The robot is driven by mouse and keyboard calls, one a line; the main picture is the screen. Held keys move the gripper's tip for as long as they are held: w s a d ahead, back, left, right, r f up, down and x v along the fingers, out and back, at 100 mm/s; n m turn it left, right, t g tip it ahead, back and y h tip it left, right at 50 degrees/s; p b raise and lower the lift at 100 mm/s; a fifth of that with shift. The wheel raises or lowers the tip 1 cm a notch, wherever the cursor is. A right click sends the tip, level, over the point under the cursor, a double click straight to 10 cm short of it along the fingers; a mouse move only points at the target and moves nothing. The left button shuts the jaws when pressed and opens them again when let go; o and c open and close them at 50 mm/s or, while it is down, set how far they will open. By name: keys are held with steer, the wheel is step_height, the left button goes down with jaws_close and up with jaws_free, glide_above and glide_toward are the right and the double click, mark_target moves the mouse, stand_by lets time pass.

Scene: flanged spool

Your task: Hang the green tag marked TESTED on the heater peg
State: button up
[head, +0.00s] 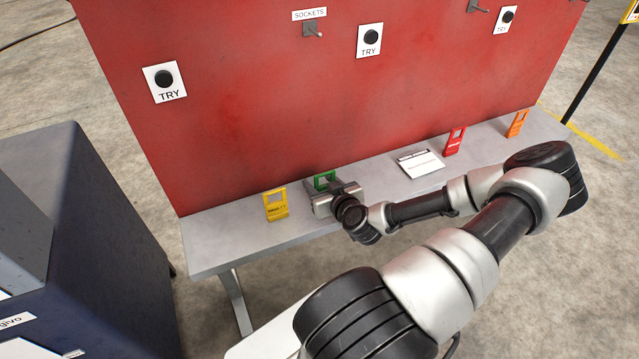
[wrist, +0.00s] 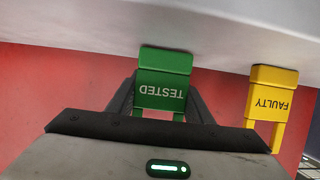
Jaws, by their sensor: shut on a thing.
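The green tag (head: 324,180) stands on the grey shelf at the foot of the red panel, partly hidden by my gripper (head: 333,194). In the wrist view the green tag (wrist: 163,75) reads TESTED upside down, and it sits between the two dark fingers. My gripper is shut on it, and the tag's base is at or very close to the shelf. One peg (head: 313,30) sits under a SOCKETS label. Another peg (head: 478,6) is at the top edge, its label out of view. No heater label is readable.
A yellow FAULTY tag (head: 275,204) stands just left of my gripper. A white card (head: 420,163), a red tag (head: 454,141) and an orange tag (head: 517,123) are farther right on the shelf (head: 215,245). Black TRY buttons (head: 164,79) are on the panel. A dark cabinet (head: 100,230) stands left.

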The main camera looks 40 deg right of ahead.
steer(key=shift+f, duration=0.2)
steer(key=o, duration=1)
steer(key=shift+p+v, duration=2.15)
steer(key=shift+v, duration=6.55)
steer(key=shift+w+a+r, duration=0.1)
steer(key=shift+r, duration=0.05)
